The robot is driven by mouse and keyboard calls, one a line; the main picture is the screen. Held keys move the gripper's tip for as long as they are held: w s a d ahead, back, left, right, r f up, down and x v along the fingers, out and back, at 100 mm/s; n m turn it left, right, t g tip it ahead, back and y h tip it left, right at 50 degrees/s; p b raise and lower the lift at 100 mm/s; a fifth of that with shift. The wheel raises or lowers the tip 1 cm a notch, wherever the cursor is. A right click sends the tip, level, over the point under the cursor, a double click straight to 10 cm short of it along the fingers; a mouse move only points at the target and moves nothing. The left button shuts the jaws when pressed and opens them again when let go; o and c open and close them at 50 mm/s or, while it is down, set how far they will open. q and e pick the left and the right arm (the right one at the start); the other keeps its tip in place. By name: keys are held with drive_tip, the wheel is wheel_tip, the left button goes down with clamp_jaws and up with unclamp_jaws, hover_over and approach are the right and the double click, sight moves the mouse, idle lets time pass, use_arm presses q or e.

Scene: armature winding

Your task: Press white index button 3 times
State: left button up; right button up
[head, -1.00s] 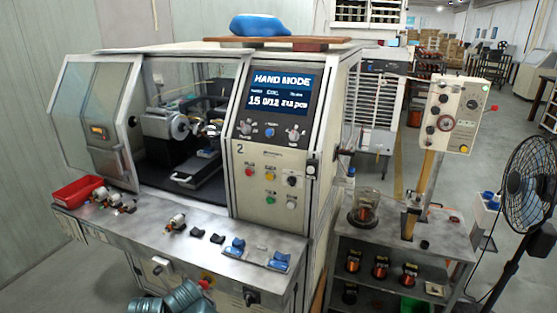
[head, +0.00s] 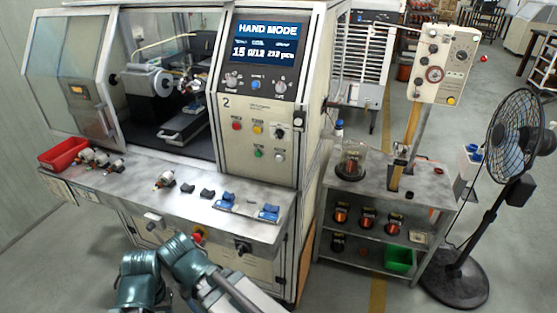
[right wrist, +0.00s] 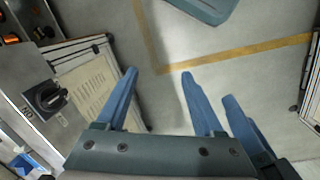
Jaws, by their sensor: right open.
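The white index button (head: 279,157) is on the machine's control panel (head: 258,125), at the lower right of the button group, beside a green button (head: 258,153). Red and yellow buttons and a black knob sit above it. Nothing touches the button. My right gripper (right wrist: 160,82) shows in the right wrist view with its blue fingers apart and empty, above the floor. The button is not visible in that view. In the head view my arm links show at the bottom, but no gripper fingers can be made out. My left gripper is not in view.
A metal shelf (head: 162,190) in front of the machine holds a red bin (head: 63,154), armatures and blue blocks. A steel cart (head: 345,190) and a fan (head: 515,130) stand to the right. A black rotary switch (right wrist: 47,97) is at the left in the right wrist view.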

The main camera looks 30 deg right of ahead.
clamp_jaws()
idle(1.6)
